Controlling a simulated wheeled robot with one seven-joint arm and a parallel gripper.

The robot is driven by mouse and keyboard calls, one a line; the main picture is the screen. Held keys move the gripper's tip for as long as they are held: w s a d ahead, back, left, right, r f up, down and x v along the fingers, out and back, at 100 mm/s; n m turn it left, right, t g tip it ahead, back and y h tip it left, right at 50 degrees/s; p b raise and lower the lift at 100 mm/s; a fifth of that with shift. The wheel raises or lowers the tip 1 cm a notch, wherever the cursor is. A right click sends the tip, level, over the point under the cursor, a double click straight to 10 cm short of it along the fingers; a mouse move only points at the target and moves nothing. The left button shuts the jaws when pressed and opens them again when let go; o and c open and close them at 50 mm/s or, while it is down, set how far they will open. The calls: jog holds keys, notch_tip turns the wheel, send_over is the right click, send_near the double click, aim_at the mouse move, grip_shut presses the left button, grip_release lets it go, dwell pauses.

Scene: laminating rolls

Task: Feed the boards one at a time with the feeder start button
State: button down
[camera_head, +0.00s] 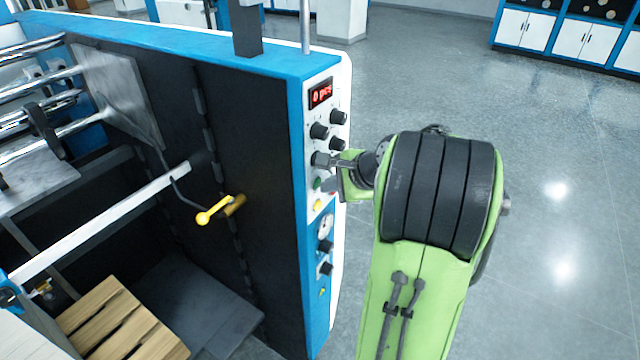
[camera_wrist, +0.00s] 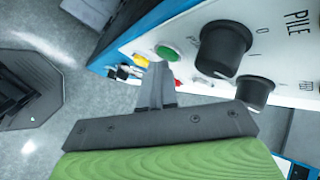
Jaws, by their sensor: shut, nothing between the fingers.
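The blue and white feeder machine carries a control panel (camera_head: 328,118) with knobs, buttons and a red display (camera_head: 321,94) that appears to read "0 pcs". A green button (camera_head: 317,184) sits low on the panel, and it also shows in the wrist view (camera_wrist: 168,52). No boards are clearly visible.
Black knobs (camera_wrist: 223,47) stand out from the panel close to my gripper. A yellow-handled lever (camera_head: 214,211) hangs at the dark machine side. A wooden pallet (camera_head: 118,322) lies low inside the machine. The grey floor (camera_head: 570,200) at the right is clear.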

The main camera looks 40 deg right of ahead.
jog(key=shift+s+d, duration=0.2)
jog(key=shift+s, duration=0.55)
